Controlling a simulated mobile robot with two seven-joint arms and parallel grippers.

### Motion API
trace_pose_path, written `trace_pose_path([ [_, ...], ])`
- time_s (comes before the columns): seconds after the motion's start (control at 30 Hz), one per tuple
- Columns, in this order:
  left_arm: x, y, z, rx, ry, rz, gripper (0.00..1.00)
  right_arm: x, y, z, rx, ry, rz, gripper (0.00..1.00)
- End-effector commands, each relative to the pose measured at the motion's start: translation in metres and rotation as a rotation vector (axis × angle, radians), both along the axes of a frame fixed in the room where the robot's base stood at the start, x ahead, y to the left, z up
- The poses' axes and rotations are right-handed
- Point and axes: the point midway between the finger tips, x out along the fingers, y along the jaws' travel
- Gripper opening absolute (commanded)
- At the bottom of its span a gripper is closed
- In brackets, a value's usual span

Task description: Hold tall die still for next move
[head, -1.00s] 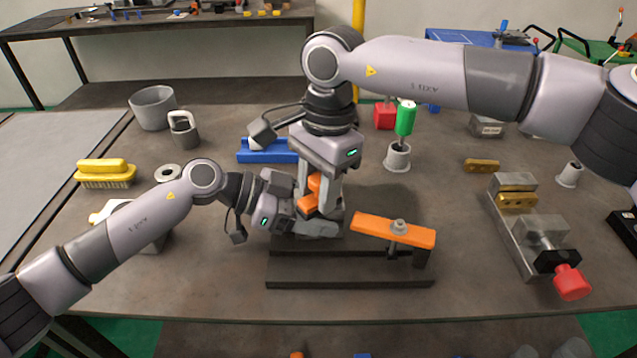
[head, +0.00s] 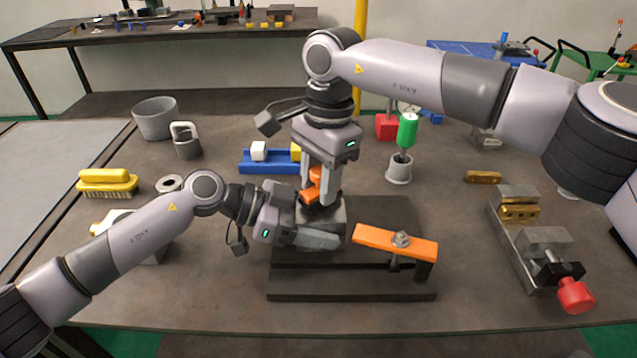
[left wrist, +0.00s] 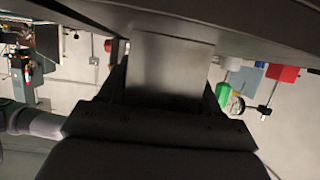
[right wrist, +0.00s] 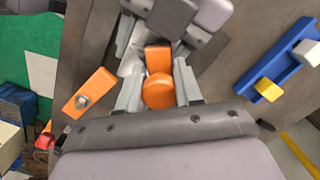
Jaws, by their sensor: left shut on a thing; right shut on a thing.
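The tall die appears to be the grey metal block (head: 335,208) on the dark stepped base (head: 350,293); it also shows as a flat grey face in the left wrist view (left wrist: 172,68). My left gripper (head: 322,240) is shut on this block from the front left, with a finger at each side of it in the left wrist view. My right gripper (head: 320,195) points down above the block. It is shut on an orange round-ended piece (right wrist: 158,90), which also shows in the head view (head: 312,192). The block's far side is hidden.
An orange bar with a nut (head: 395,242) sits on the base, right of my grippers. A blue tray (head: 268,167) with white and yellow cubes is behind. A vise with a red knob (head: 576,294) stands right. The table's front left is mostly clear.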

Motion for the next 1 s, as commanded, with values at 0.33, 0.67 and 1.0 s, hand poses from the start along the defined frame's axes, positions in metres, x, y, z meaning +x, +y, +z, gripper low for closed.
trace_pose_path([
  [0.33,-0.002,0.001,-0.008,0.011,0.011,-0.001,0.27,0.000,0.002,0.039,0.006,-0.003,0.001,0.06],
  [0.67,-0.002,0.001,-0.008,0.011,0.011,0.000,0.27,0.000,0.002,0.051,0.006,-0.002,0.002,0.06],
  [1.0,-0.001,0.001,-0.008,0.011,0.011,0.001,0.27,0.000,0.002,0.060,0.006,-0.004,0.001,0.06],
])
